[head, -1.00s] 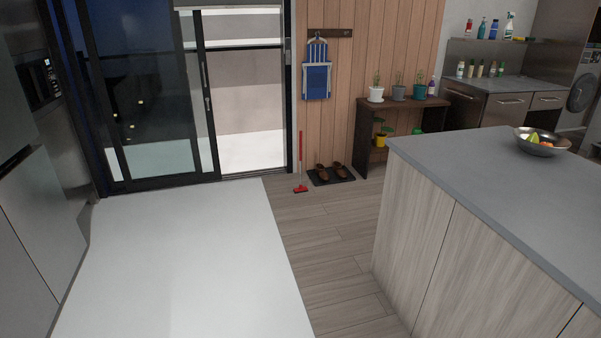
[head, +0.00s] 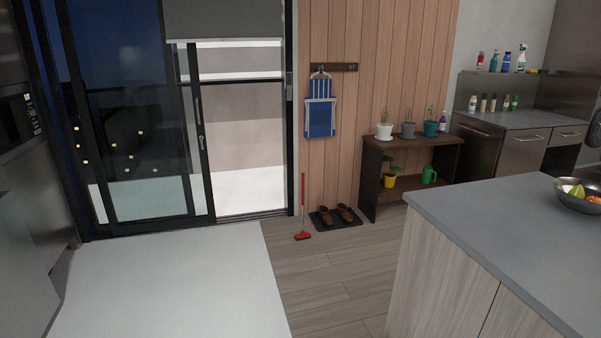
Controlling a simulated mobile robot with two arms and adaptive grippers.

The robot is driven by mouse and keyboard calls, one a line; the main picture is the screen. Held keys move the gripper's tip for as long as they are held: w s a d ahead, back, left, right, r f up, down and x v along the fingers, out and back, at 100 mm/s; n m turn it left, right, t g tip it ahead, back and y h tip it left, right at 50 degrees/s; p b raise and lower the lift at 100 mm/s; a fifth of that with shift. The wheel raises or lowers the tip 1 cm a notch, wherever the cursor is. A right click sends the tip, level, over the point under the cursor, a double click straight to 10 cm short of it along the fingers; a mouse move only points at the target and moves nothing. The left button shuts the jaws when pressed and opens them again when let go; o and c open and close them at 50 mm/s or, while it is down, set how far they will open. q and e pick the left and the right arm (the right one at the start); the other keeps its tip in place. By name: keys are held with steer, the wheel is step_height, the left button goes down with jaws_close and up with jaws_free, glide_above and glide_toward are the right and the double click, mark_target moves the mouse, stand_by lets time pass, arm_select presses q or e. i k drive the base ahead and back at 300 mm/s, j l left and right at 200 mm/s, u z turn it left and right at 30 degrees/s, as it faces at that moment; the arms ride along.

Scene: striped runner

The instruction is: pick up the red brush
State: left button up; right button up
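The red brush (head: 303,236) stands on the wood floor with its long thin red handle (head: 303,195) upright. It is by the wood-panelled wall, just right of the sliding door's frame, and left of the mat with shoes. Its head rests on the floor. Neither of my grippers shows in the head view.
A dark mat with brown shoes (head: 346,214) lies beside the brush. A plant shelf (head: 372,170) stands further right. A grey-topped island (head: 490,215) fills the right front. A sliding glass door (head: 130,150) is at left. Wood floor (head: 310,275) lies clear ahead.

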mark_target(303, 235)
steer(key=i, duration=4.75)
